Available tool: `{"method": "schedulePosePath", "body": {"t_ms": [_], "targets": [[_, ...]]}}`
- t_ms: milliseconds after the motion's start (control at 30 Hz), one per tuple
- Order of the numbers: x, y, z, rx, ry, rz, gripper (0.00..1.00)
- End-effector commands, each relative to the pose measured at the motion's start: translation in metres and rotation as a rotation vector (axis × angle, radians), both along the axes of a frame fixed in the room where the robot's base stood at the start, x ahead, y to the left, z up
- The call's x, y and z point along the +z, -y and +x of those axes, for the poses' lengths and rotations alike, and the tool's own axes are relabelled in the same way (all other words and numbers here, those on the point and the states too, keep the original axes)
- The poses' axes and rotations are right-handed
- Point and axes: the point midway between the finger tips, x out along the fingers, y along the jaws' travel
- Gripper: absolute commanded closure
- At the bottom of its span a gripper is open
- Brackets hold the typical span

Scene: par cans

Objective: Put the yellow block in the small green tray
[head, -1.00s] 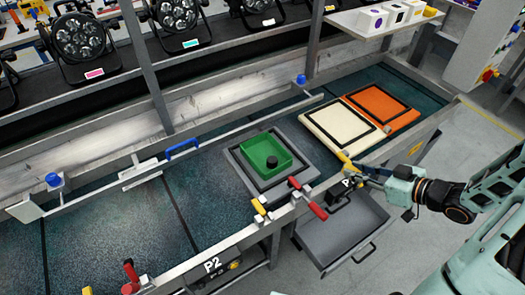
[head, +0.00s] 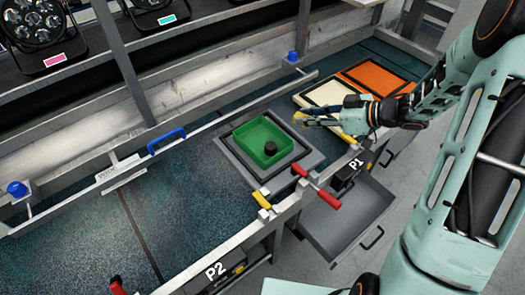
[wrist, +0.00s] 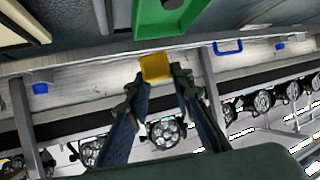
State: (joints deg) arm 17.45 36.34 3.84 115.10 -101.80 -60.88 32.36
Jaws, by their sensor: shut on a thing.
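The small green tray (head: 243,131) sits on a grey square base on the dark bench, with a small black round thing (head: 270,149) inside. My gripper (head: 306,119) is to the right of the tray, over the bench beside the cream panel. It is shut on the yellow block (head: 298,116). In the wrist view the yellow block (wrist: 155,67) is between my fingertips (wrist: 156,80), and part of the green tray (wrist: 190,20) shows behind it at the top. The block appears apart from the tray.
A cream panel (head: 322,93) and an orange panel (head: 395,78) lie at the right. A red-handled clamp (head: 318,189) is on the front rail, and an open grey drawer (head: 345,218) is below. A metal rail with a blue handle (head: 166,140) runs behind the tray.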

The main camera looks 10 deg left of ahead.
Motion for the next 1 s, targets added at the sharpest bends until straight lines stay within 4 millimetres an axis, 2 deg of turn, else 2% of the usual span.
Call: {"method": "schedulePosePath", "body": {"t_ms": [167, 267, 533, 600, 800, 1000], "targets": [[-0.003, -0.019, 0.003, 0.027, -0.001, 0.0, 0.99], [-0.01, -0.037, 0.006, 0.029, -0.002, 0.001, 0.99], [-0.041, -0.102, 0.021, 0.028, -0.004, 0.002, 0.99], [-0.057, -0.112, 0.024, 0.027, -0.007, 0.001, 0.99], [-0.084, -0.135, 0.03, 0.026, -0.003, 0.001, 0.99], [-0.093, -0.143, 0.032, 0.024, -0.002, -0.001, 0.99]]}}
